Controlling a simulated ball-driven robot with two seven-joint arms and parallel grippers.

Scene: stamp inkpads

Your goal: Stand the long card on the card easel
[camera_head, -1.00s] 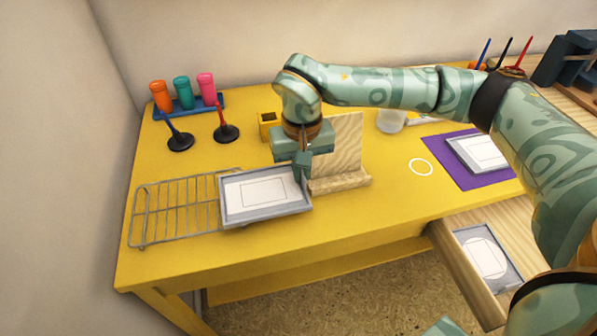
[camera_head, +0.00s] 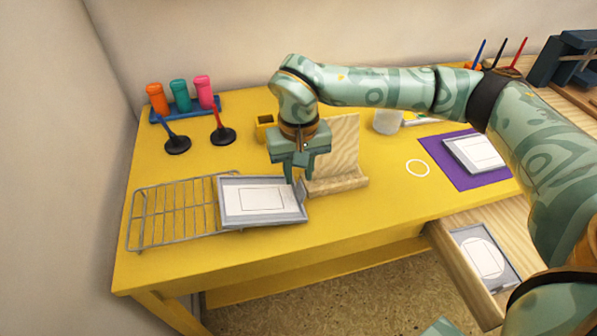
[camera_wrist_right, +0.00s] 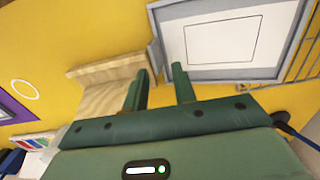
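A white card with a rectangle outline (camera_head: 262,199) lies flat in a grey tray (camera_head: 270,222) at the right end of the wire rack. The card also shows in the right wrist view (camera_wrist_right: 222,42). The wooden card easel (camera_head: 345,150) stands empty just right of the tray; its base ledge shows in the wrist view (camera_wrist_right: 105,68). My right gripper (camera_head: 297,182) is open, pointing down at the tray's right edge by an upright grey tab (camera_wrist_right: 156,58). The fingers look apart, with nothing seen held.
The wire rack (camera_head: 160,213) reaches left of the tray. Two stamps (camera_head: 178,144) and several ink bottles (camera_head: 181,95) stand behind. A purple mat (camera_head: 440,160) bears another framed card (camera_head: 478,152). An open drawer (camera_head: 462,270) holds a circle card (camera_head: 483,257). The front middle table is clear.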

